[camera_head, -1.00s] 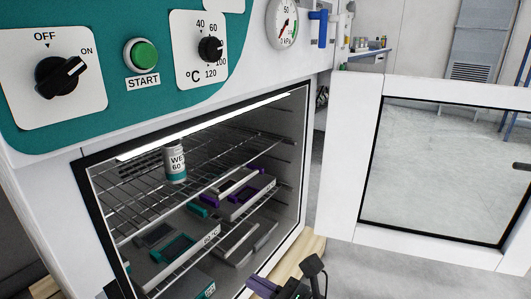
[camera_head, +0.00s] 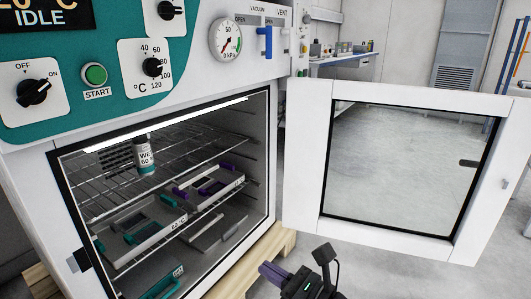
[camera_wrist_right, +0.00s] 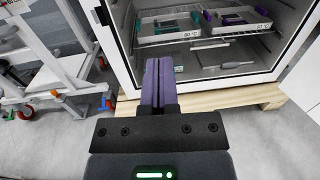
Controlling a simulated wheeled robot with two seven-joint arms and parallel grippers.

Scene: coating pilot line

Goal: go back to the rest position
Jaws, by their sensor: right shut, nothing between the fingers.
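My right gripper (camera_head: 268,272) shows at the bottom of the head view, in front of and below the oven opening. Its purple fingers are together with nothing between them; they also show in the right wrist view (camera_wrist_right: 158,85), pointing toward the oven's lower front. The oven (camera_head: 265,150) stands with its door (camera_head: 305,160) swung open to the right. Inside, a white bottle with a teal band (camera_head: 145,157) stands upright on the upper wire rack. Trays with teal and purple frames (camera_head: 207,180) sit lower down. My left gripper is out of view.
The oven stands on a wooden pallet (camera_wrist_right: 235,98). In the right wrist view a white wheeled frame (camera_wrist_right: 50,85) stands at the left. A bench (camera_head: 345,58) with small items is in the back. The grey floor (camera_head: 385,275) below the door is clear.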

